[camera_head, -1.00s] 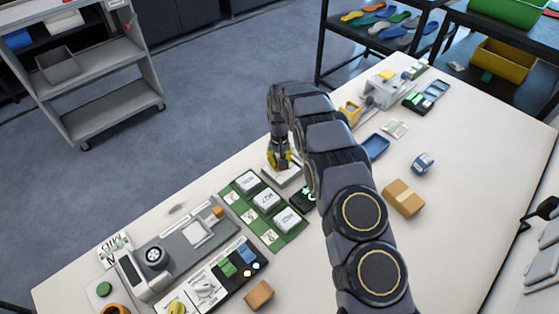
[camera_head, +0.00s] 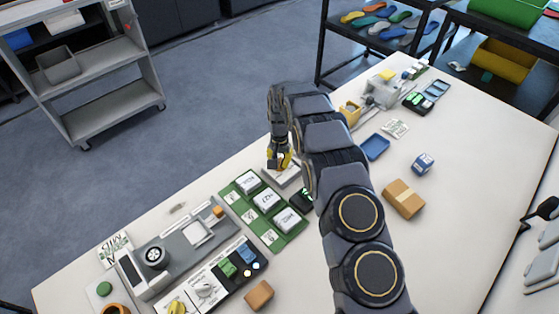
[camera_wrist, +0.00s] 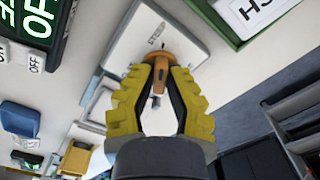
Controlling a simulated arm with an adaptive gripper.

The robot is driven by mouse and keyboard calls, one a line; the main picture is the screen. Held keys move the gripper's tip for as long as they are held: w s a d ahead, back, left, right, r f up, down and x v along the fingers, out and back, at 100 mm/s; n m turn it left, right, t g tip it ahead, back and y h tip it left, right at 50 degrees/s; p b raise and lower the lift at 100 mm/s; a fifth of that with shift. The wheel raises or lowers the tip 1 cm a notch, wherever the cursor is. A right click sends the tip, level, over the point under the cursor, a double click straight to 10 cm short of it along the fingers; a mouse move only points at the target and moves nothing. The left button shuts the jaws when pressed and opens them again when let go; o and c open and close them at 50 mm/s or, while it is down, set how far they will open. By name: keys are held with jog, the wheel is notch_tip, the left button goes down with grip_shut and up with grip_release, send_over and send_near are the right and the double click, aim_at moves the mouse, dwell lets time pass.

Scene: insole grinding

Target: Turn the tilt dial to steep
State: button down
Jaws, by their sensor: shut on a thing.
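The tilt dial (camera_wrist: 157,60) shows as an orange knob with a dark slot on a white plate (camera_wrist: 195,45) in the wrist view. In the head view my gripper (camera_head: 280,165) points down over the plate (camera_head: 288,180), beyond the green tray, and hides the knob. I cannot tell which setting the dial points at.
A green tray (camera_head: 240,202) with several white labelled blocks stands close to the plate. A grey machine (camera_head: 180,250) is at the front left. A tan box (camera_head: 403,198) lies right of my arm.

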aim_at(280, 162)
jog(key=c, duration=1)
grip_release()
jog(key=shift+s+f, duration=0.1)
jog(key=shift+c, duration=0.2)
notch_tip(280, 162, up, 12)
